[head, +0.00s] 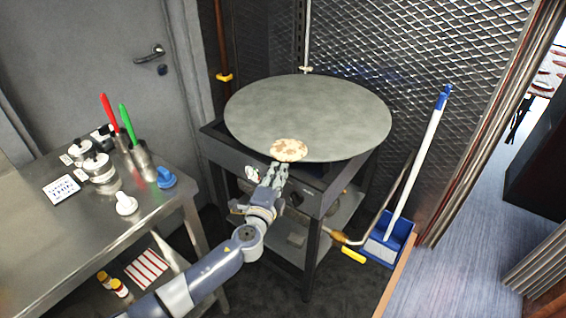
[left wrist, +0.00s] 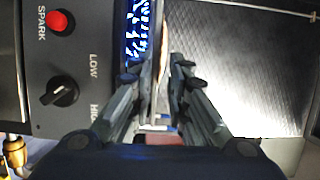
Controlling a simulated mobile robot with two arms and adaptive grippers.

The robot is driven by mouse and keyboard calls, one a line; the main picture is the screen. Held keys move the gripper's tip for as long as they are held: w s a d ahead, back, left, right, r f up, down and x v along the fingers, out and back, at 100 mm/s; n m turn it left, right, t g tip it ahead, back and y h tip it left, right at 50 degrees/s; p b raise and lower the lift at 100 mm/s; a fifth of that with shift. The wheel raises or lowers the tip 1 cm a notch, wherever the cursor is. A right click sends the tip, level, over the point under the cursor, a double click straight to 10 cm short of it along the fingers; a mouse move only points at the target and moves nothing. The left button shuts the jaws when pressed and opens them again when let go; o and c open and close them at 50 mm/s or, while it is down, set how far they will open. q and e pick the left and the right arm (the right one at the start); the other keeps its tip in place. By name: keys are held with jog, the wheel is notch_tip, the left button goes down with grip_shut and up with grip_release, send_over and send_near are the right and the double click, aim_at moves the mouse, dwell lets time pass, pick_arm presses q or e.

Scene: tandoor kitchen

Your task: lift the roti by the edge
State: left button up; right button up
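The roti (head: 289,150) is a round, pale tan flatbread with brown spots. It lies flat at the near edge of the large round grey griddle (head: 310,105). My left gripper (head: 275,170) is at the near rim, just below the roti in the head view. In the left wrist view, the left gripper's fingers (left wrist: 162,85) stand apart on either side of the griddle's rim, seen edge-on, with the roti showing as a thin tan strip (left wrist: 164,45). Whether a finger touches the roti is not clear. My right gripper is not in view.
The griddle sits on a dark stove stand, whose panel has a red spark button (left wrist: 57,20) and black knob (left wrist: 61,92). A steel table (head: 60,225) with utensils and jars stands left. A broom and blue dustpan (head: 388,243) stand right; mesh wall is behind.

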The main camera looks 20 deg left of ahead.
aim_at(281, 159)
pick_arm(q)
jog(key=w+b, duration=0.1)
jog(key=w, duration=0.2)
jog(key=shift+w+f, duration=0.15)
jog(key=shift+w, duration=0.05)
jog(key=shift+w+b, duration=0.3)
jog(key=shift+w, duration=0.25)
grip_shut()
notch_tip(281, 159, up, 3)
jog(key=shift+p, duration=1.25)
jog(key=shift+f, duration=0.1)
jog(key=shift+s+r+p, duration=0.2)
jog(key=shift+s+p, duration=0.1)
jog(key=shift+s, duration=0.15)
jog(key=s+r+p, duration=0.2)
jog(key=s, duration=0.4)
jog(key=s+r+p, duration=0.2)
jog(key=s+p, duration=0.1)
jog(key=s, duration=0.4)
jog(key=shift+r, duration=0.3)
